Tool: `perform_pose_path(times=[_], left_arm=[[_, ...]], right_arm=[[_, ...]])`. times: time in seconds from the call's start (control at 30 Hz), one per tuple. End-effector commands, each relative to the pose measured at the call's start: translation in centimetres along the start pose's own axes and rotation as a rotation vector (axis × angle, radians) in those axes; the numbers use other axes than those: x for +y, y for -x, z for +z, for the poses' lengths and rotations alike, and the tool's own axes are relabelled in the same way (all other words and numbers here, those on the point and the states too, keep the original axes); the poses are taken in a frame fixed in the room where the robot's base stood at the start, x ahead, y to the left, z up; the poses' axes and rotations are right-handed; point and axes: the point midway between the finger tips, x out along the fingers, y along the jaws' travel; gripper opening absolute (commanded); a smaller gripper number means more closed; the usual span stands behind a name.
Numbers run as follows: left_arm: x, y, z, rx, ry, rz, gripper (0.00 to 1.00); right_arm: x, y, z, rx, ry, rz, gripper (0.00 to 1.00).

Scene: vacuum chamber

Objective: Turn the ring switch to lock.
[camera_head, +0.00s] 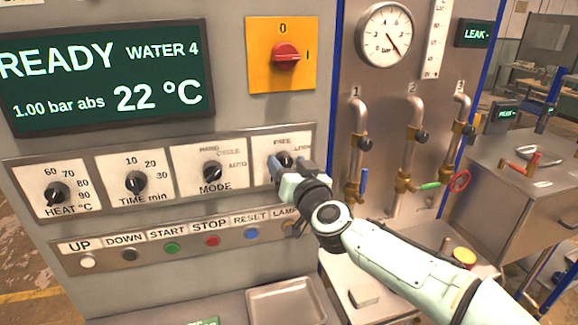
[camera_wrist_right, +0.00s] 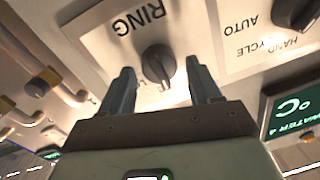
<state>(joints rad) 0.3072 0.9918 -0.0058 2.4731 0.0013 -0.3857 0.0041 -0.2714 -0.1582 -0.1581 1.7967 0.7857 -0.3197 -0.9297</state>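The ring switch (camera_head: 284,160) is a black knob on a white plate, the rightmost in the panel's row of knobs. The words FREE and, partly hidden, LOCK show on its plate in the head view. In the right wrist view the knob (camera_wrist_right: 158,62) sits ahead of my fingers under the word RING. My right gripper (camera_head: 289,170) is at the plate, covering its lower part. In the wrist view my right gripper (camera_wrist_right: 158,80) is open, one finger on each side of the knob, with gaps visible. My left gripper is not in view.
The mode knob (camera_head: 212,172) is just left of the ring switch. A row of push buttons, including the blue reset button (camera_head: 250,233), runs below. A red main switch (camera_head: 286,55) is above. Pipes with valves, such as the green-handled one (camera_head: 428,186), stand to the right.

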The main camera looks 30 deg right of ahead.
Motion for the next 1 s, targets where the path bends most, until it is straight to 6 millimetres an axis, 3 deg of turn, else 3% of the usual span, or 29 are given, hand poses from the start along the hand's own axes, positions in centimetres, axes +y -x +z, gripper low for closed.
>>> perform_pose_path(times=[0.03,0.13,0.57,1.0], left_arm=[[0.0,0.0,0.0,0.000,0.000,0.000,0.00],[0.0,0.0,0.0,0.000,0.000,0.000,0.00],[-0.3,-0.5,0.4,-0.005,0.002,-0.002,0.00],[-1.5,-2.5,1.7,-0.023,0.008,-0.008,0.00]], right_arm=[[0.0,0.0,0.0,0.000,0.000,0.000,0.45],[0.0,0.0,0.0,0.000,0.000,0.000,0.12],[0.1,0.1,0.1,0.003,-0.068,-0.001,0.11],[0.3,0.1,0.4,0.029,-0.422,-0.006,0.11]])
